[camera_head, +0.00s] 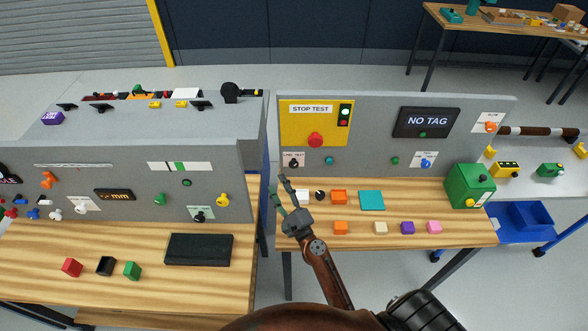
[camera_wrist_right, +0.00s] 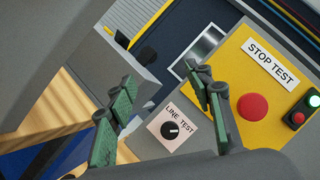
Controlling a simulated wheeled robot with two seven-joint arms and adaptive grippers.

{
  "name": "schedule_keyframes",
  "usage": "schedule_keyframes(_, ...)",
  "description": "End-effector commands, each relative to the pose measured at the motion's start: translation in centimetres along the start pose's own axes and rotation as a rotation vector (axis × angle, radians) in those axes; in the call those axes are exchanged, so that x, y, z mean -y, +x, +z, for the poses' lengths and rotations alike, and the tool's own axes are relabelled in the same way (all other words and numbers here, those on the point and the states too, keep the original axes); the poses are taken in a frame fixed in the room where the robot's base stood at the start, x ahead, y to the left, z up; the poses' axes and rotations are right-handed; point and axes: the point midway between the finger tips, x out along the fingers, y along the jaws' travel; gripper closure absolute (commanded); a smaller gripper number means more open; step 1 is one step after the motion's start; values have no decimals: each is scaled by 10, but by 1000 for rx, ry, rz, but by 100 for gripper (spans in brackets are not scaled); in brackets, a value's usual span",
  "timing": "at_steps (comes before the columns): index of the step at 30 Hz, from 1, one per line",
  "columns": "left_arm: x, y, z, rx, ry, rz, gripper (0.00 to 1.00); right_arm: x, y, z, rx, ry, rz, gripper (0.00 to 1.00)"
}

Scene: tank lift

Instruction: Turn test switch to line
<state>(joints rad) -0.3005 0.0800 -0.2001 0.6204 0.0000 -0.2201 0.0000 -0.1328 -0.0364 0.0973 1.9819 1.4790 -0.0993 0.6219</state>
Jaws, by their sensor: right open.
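The test switch is a small black rotary knob (camera_wrist_right: 170,130) on a pale plate marked LINE and TEST. In the wrist view a light pointer mark on it appears to face the TEST side, though it is small. In the head view the switch (camera_head: 293,162) sits low at the left of the right panel, under the yellow STOP TEST plate (camera_head: 316,122). My right gripper (camera_head: 281,187) is open and empty in front of and below the switch. In the wrist view its green-padded fingers (camera_wrist_right: 165,88) stand apart with the knob visible between them, not touching it. My left gripper is out of view.
A red button (camera_head: 315,140) and a teal button (camera_head: 329,160) are close to the switch. The panel's wooden shelf (camera_head: 310,238) carries several coloured blocks and a green box (camera_head: 468,186). A narrow gap separates the left bench from the right one.

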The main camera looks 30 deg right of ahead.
Motion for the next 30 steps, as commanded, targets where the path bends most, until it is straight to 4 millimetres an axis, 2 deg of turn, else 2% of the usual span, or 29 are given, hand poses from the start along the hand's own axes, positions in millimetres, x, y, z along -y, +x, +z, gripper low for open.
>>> schedule_keyframes(1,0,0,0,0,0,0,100,4,12,-20,-91,159,-66,53)
schedule_keyframes(3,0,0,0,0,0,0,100,5,18,-48,-213,360,-143,53)
schedule_keyframes(6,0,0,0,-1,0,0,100,-5,21,-79,-355,580,-218,53)
schedule_keyframes(9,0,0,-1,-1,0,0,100,-17,19,-97,-449,716,-259,53)
schedule_keyframes(14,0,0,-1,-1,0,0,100,-25,22,-110,-504,790,-282,53)
schedule_keyframes(24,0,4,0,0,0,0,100,-22,65,-137,-502,788,-281,53)
schedule_keyframes(30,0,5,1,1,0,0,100,-20,80,-146,-501,788,-281,53)
